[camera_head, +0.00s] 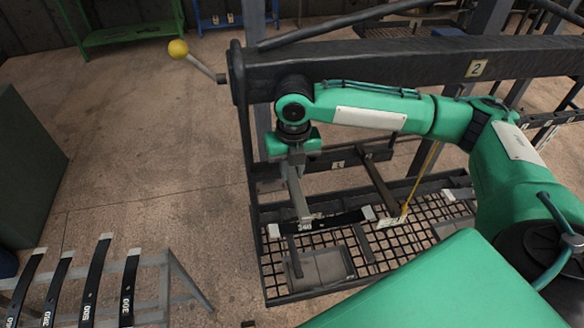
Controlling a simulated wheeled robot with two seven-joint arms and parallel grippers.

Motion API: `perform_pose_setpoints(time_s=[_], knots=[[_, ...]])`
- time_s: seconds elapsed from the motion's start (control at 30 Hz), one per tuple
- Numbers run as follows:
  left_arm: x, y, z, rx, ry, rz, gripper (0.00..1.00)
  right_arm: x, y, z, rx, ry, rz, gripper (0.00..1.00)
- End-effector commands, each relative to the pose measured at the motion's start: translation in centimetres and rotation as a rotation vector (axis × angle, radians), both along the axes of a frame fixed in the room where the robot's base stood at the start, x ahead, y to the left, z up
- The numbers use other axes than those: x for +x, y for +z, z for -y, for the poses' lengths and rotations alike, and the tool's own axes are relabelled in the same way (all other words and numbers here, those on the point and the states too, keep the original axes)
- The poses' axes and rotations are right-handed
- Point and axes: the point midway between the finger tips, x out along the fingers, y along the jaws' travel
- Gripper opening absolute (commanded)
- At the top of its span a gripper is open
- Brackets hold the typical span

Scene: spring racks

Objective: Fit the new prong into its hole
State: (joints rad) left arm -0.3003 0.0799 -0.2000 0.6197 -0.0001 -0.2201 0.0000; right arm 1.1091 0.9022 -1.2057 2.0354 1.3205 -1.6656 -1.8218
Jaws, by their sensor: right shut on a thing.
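My right gripper (302,214) reaches down from the right arm and is shut on a black prong (335,222) with pale ends. The prong carries a white number that looks like 340. It lies roughly level, just above or against the mesh tray (268,262); I cannot tell if it touches. A dark crossbar (340,164) with small number tags runs behind it, and a brown-black bar (382,185) slants down from there. I cannot make out the hole. My left gripper is not in view.
Several numbered black prongs (96,280) lean on a grey stand (150,262) at the lower left. A thick beam (400,62) tagged 2 crosses above. A yellow strip (422,178) hangs to a pale tag (392,221). A yellow-knobbed lever (179,48) sticks out left. Floor between is clear.

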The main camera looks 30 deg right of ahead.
Motion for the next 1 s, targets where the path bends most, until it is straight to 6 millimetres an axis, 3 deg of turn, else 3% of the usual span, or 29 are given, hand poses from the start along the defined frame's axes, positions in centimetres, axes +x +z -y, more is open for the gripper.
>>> perform_pose_setpoints(time_s=[1.0], knots=[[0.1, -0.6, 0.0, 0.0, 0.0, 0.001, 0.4, 0.0, -1.7, 0.0, 0.001, 0.0, 0.001, 0.0]])
